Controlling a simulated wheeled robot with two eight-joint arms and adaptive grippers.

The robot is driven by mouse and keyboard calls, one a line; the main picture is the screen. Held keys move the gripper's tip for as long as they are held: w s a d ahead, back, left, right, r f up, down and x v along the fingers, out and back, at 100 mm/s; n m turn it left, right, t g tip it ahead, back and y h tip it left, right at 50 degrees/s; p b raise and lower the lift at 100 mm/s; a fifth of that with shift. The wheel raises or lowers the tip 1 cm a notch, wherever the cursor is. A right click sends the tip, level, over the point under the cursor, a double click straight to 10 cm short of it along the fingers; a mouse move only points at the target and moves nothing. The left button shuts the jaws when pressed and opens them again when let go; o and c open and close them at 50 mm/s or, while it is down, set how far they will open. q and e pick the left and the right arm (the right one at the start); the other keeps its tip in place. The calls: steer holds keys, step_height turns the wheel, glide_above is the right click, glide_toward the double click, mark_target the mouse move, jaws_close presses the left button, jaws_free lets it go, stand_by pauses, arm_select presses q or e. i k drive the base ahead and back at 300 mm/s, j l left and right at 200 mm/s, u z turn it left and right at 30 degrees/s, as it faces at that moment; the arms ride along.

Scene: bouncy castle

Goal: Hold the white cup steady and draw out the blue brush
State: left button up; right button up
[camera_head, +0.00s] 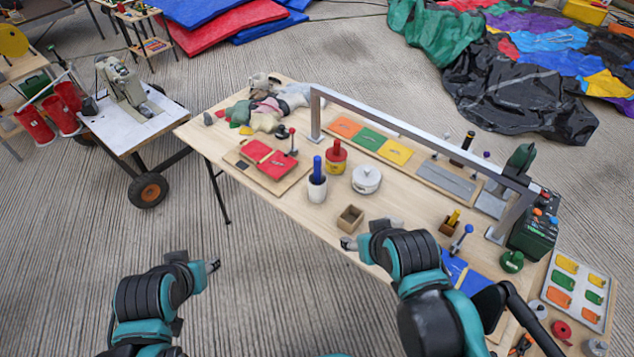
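The white cup (317,190) stands upright on the wooden table (330,228), left of the table's middle. The blue brush (317,167) stands in it with its thick blue handle up; its lower part is hidden inside the cup. My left gripper (214,265) is over the floor, off the table's front edge, well apart from the cup. My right gripper (345,243) is near the table's front edge, below and right of the cup and close to a small box. I see nothing held in either gripper; their finger gaps are too small to tell.
A red-and-yellow tin (336,157) and a white lidded pot (366,179) stand close right of the cup. A small open brown box (350,218) is in front. A board with red pads (270,160) lies left. A metal frame (420,133) spans the table's back.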

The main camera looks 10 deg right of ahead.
mark_target(317, 160)
steer(key=j+z, duration=0.7)
steer(key=j, duration=0.2)
steer(key=j+z, duration=0.35)
steer(key=j, duration=0.1)
